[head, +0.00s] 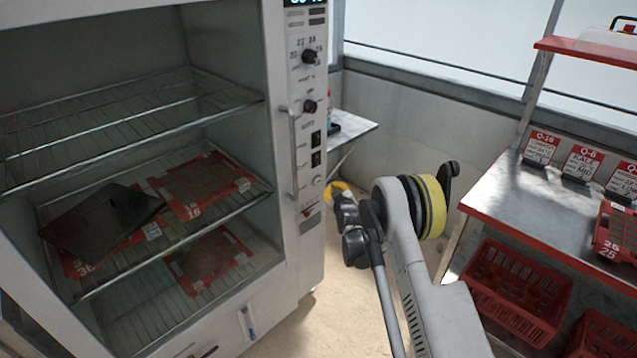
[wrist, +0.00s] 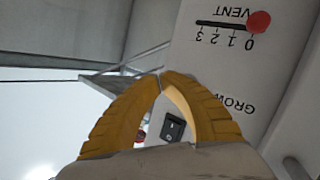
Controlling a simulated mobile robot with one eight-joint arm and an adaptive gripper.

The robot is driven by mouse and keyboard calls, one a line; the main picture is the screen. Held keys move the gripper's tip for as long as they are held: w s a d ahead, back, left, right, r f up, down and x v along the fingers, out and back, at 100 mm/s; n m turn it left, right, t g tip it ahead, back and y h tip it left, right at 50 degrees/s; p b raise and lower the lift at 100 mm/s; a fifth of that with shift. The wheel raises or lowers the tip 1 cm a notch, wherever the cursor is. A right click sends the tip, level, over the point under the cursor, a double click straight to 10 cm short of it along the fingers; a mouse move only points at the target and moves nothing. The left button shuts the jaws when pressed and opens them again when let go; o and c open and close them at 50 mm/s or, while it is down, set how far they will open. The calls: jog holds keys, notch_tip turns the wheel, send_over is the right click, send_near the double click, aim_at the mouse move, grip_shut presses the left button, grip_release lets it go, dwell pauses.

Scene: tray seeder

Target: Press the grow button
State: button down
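The GROW label (wrist: 236,103) shows upside down on the white control panel in the wrist view, partly cut by my gripper. I cannot make out its button there. In the head view the panel (head: 310,100) runs down the cabinet's right side, with a small round pale control (head: 317,181) low on it that may be the button. My gripper (head: 333,190) is beside the panel's lower right edge. In the wrist view the yellow fingers of my gripper (wrist: 162,77) come together at the tips, with nothing visible held. I cannot tell whether they touch the panel.
The red VENT slider (wrist: 259,22) is near the label. The cabinet's vertical handle (head: 292,140) stands out to the left. A small side table (head: 350,130) is behind; a steel bench (head: 500,185) stands right.

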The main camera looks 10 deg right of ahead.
aim_at(322, 179)
jog(key=shift+w+a, duration=0.85)
jog(key=shift+w, duration=0.3)
dwell(0.7)
jog(key=shift+w+a, duration=0.25)
jog(key=shift+w, duration=0.1)
jog(key=shift+w+a, duration=0.3)
jog(key=shift+w, duration=0.1)
dwell(0.7)
dwell(0.4)
jog(key=shift+s+d, duration=0.55)
jog(key=shift+s, duration=0.2)
jog(key=s+d, duration=0.1)
jog(key=s, duration=0.1)
jog(key=s+d, duration=0.2)
